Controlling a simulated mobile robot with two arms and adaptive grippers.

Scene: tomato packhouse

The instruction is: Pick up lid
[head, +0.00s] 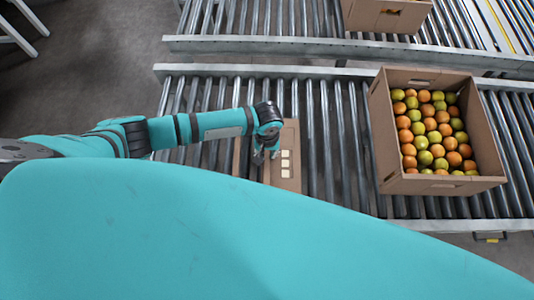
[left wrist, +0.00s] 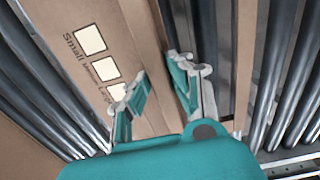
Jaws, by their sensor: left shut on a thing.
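The lid (head: 291,140) is a brown cardboard piece with a row of pale square windows, lying over the roller conveyor. In the left wrist view the lid (left wrist: 128,30) carries printed words, "Small" being readable beside a window. My left gripper (head: 266,155) is at the lid's left side in the head view. In the left wrist view my left gripper (left wrist: 167,78) has its fingers on either side of the lid's edge and is shut on it. The fingers hide part of the windows and print. My right gripper is not in view.
An open cardboard box (head: 386,150) full of orange and green tomatoes stands to the right on the rollers. Another box (head: 385,18) sits on the farther conveyor. A narrow cardboard strip (left wrist: 243,65) lies right of the gripper. Bare rollers (head: 335,150) lie between lid and box.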

